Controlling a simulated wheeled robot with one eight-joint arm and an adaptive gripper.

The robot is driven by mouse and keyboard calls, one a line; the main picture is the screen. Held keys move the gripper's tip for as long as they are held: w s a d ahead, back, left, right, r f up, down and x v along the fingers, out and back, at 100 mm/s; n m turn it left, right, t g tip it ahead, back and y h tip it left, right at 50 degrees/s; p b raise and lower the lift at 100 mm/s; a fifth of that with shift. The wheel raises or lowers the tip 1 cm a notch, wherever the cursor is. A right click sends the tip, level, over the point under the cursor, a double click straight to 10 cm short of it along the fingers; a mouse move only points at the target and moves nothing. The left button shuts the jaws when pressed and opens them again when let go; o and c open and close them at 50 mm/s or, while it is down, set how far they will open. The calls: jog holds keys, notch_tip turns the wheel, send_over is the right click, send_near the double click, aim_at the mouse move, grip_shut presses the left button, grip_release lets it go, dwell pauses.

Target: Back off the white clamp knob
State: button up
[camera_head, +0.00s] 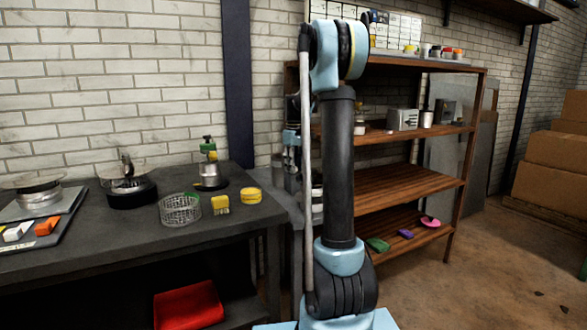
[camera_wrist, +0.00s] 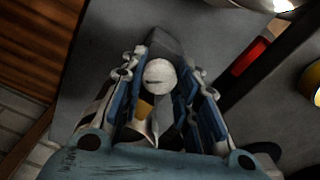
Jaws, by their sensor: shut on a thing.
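The white clamp knob (camera_wrist: 159,76) shows in the wrist view as a round white disc with a short dark line across its face. My gripper (camera_wrist: 160,92) has its blue-padded fingers on either side of the knob and is shut on it. A dark grey angular part (camera_wrist: 166,45) lies just beyond the knob. A tan piece (camera_wrist: 144,109) shows between the fingers below it. In the head view my arm stands in front of the work spot, and the knob cannot be made out there.
A dark workbench (camera_head: 112,244) on the left holds a wire basket (camera_head: 180,209), a yellow block (camera_head: 220,205), a yellow round tin (camera_head: 250,195) and a small burner (camera_head: 210,172). A red bin (camera_head: 188,306) sits below. Wooden shelves (camera_head: 420,186) stand behind my arm. Floor at right is open.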

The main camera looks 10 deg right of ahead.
jog(key=o, duration=1.1)
jog(key=shift+c, duration=0.2)
notch_tip(320, 180, up, 12)
jog(key=shift+w, duration=0.1)
